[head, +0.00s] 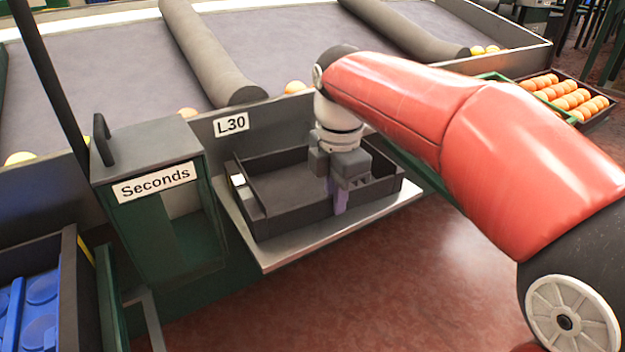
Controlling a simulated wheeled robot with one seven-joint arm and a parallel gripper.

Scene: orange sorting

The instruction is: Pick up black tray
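The black tray (290,215) sits on a grey metal shelf (290,257) below the L30 label. The part of its floor that shows is bare. My gripper (340,196) points down at the tray's near wall, right of the middle. A pale purple finger shows in front of that wall, overlapping it in the picture. The gripper body hides part of the tray's inside and the other finger's contact. I cannot tell whether the fingers are closed on the wall.
A green box labelled Seconds (155,195) stands left of the shelf. Behind is a grey sorting table (110,60) with padded dividers and a few oranges at its edge. A tray of oranges (610,116) is at right. A blue-lined crate (30,305) is at lower left. Red floor lies open in front.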

